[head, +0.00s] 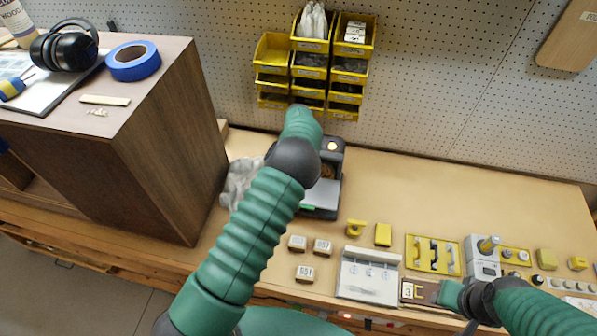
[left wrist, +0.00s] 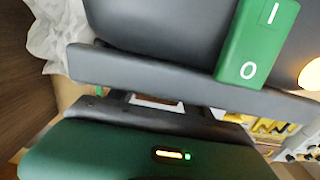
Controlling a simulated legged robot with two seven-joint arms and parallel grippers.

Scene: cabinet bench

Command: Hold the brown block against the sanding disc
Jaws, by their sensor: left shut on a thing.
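The sander (head: 332,196), a dark machine, stands at the back of the bench, partly behind my left arm. Its grey body (left wrist: 160,35) and green I/O switch (left wrist: 257,40) fill the upper left wrist view. The disc face cannot be made out clearly. My left gripper (left wrist: 155,101) is shut beside the sander; in the head view my arm hides it. A small reddish-brown patch of the brown block (left wrist: 157,102) shows between its jaws. Contact with the disc cannot be seen. My right gripper (head: 452,293) is low at the right, beside a dark reddish piece marked 3 (head: 420,292).
A crumpled grey cloth (head: 240,182) lies left of the sander. Yellow bins (head: 272,50) hang behind it. Labelled blocks (head: 305,273), a white tray (head: 368,275) and a yellow handle plate (head: 433,255) lie in front. A brown cabinet (head: 165,150) stands left. The back right bench is clear.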

